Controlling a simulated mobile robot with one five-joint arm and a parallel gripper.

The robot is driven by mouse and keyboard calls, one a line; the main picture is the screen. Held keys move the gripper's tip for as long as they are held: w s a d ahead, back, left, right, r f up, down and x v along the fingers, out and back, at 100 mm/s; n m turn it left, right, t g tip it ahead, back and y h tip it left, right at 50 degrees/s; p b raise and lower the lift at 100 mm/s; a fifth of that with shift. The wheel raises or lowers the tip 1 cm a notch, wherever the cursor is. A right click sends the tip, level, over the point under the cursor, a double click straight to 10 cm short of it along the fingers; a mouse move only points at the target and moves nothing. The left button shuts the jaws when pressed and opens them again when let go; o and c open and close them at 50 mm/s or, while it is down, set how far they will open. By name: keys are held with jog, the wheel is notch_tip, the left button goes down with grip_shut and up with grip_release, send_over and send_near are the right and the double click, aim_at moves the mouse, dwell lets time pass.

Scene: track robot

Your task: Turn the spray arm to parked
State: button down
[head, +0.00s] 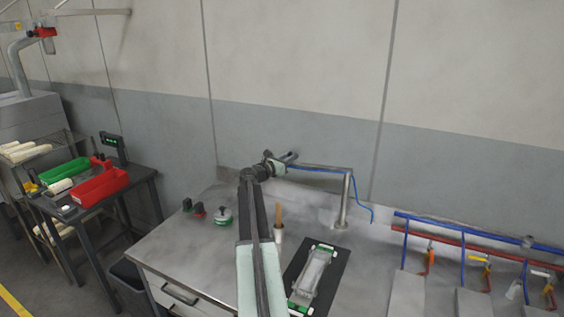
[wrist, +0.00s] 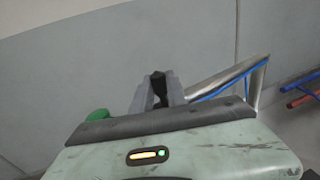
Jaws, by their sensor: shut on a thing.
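The spray arm (head: 318,168) is a thin metal bar on an upright post (head: 343,207) at the back right of the steel bench, with a blue hose along it. The bar runs left from the post top to my gripper (head: 288,161). In the wrist view, my gripper (wrist: 160,92) is shut on a dark piece at the free end of the spray arm (wrist: 222,78). The bar slants away to the right there. The exact grip is partly hidden by my wrist. No mark for the parked position is readable.
On the bench (head: 180,245) stand a white-green round item (head: 223,216), a cup with a wooden handle (head: 278,232) and a dark mat (head: 333,268) with a clear device. Red and blue pipes (head: 450,228) lie right.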

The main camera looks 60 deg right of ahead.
jog(key=shift+w+d+r, duration=0.1)
jog(key=shift+w+d, duration=0.1)
jog(key=shift+d, duration=0.35)
jog(key=shift+w+d, duration=0.2)
jog(key=shift+d, duration=0.45)
jog(key=c, duration=1.7)
grip_release()
jog(key=shift+c, duration=0.2)
jog(key=o, duration=0.4)
jog(key=shift+d, duration=0.15)
jog(key=shift+s, duration=0.1)
